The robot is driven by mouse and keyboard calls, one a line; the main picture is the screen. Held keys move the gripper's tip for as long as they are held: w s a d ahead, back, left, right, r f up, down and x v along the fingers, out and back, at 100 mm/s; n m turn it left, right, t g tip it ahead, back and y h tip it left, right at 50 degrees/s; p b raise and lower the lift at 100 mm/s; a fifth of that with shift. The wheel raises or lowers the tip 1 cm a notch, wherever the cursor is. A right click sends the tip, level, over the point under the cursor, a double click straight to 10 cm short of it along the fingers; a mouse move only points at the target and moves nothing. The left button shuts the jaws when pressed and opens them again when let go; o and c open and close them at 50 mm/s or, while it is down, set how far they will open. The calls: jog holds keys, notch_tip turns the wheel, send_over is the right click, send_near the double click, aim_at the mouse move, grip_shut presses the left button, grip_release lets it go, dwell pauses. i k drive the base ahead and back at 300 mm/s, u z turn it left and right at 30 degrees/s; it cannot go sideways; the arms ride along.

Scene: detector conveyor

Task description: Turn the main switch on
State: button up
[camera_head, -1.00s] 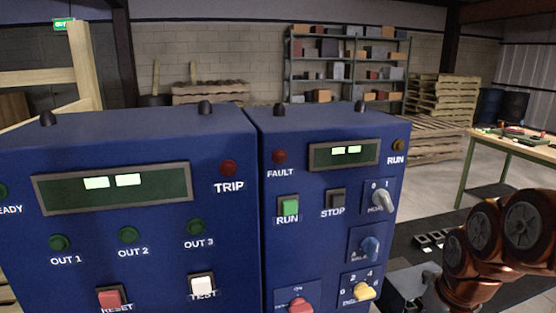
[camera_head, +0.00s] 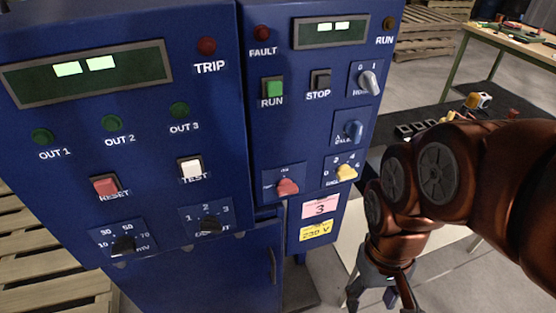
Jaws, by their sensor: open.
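The blue control cabinet fills the left and middle of the view. On its right panel (camera_head: 255,115) a red rotary knob (camera_head: 287,187) sits at the lower left, on a plate whose small lettering I cannot read fully; it looks like the main switch. Its exact setting is hard to tell. My gripper (camera_head: 382,300) is at the bottom, right of the cabinet and lower than the red knob. It is open, points down, touches nothing visible, and its tips are near the picture's lower edge.
RUN (camera_head: 273,89) and STOP (camera_head: 320,80) buttons sit above. A green-legged workbench (camera_head: 510,40) stands at the back right. Wooden pallets (camera_head: 50,250) lie at the lower left.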

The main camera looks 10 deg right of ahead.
aim_at(286, 186)
jog(key=u, duration=0.3)
jog(key=k, duration=0.95)
jog(key=u, duration=0.1)
